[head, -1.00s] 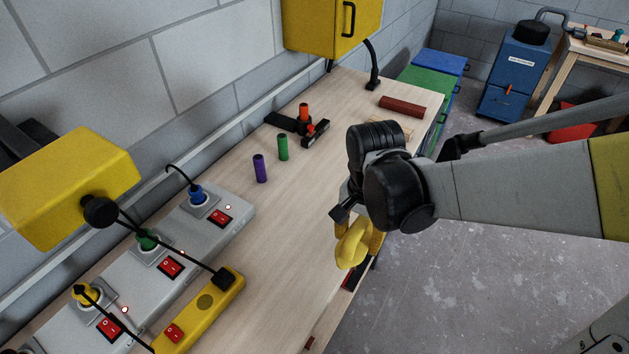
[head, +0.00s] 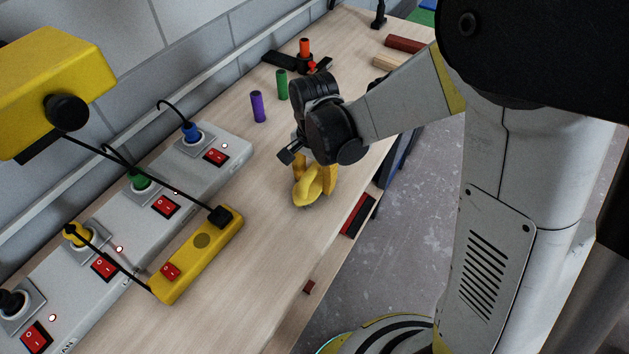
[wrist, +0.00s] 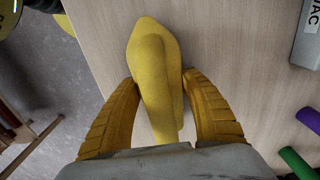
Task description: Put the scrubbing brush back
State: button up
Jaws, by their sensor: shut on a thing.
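The scrubbing brush (head: 306,192) is a yellow thing with a rounded, pointed end and a raised handle. My gripper (head: 316,176) is shut on it over the wooden bench top, towards the front edge. In the wrist view the brush (wrist: 153,62) lies lengthwise between the two ribbed, dark yellow fingers of my gripper (wrist: 160,85), its wide end pointing away from the wrist. Its underside is hidden, and I cannot tell whether it touches the bench.
A grey socket strip (head: 140,235) and a yellow power strip (head: 200,255) with cables lie left on the bench (head: 270,245). Purple (head: 257,107) and green (head: 282,85) cylinders stand behind my gripper. A small dark red block (head: 309,287) is at the front edge. The bench between is clear.

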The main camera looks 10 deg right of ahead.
jog(key=shift+r, duration=0.1)
jog(key=o, duration=0.7)
jog(key=shift+f, duration=0.25)
jog(key=o, duration=0.4)
